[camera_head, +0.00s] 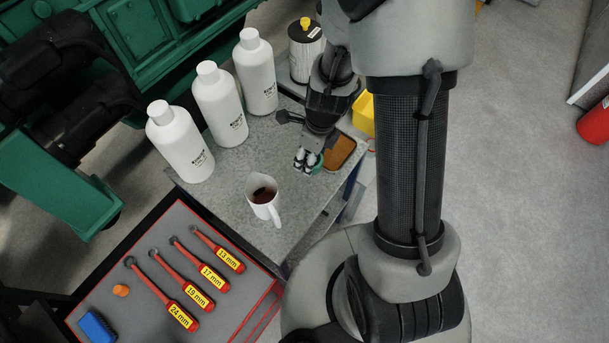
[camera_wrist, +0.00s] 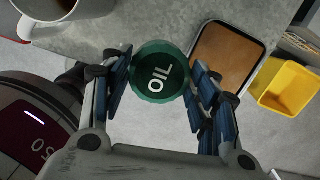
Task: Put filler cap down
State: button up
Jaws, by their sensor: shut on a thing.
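The filler cap (camera_wrist: 158,72) is a round dark green cap with "OIL" in white on its top, seen in the wrist view. My gripper (camera_wrist: 158,82) is shut on it, with a finger on each side of the cap. In the head view my gripper (camera_head: 308,162) is over the right part of the grey table (camera_head: 235,215), and only a bit of green shows at its fingertips. A tray with a brown inside (camera_head: 341,152) lies right beside the gripper. I cannot tell whether the cap touches the table.
Several white bottles (camera_head: 219,104) stand at the table's back left. A white jug of dark liquid (camera_head: 263,201) stands near the front. A filter with a yellow top (camera_head: 306,50) stands behind. A yellow bin (camera_wrist: 285,87) is right of the tray. Wrenches (camera_head: 197,276) lie front left.

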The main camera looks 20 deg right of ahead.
aim_at(308, 181)
notch_tip(308, 181, down, 12)
jog(key=b, duration=0.8)
jog(key=shift+f, duration=0.1)
jog(key=shift+f, duration=0.1)
jog(key=shift+f, duration=0.15)
jog(key=o, duration=0.9)
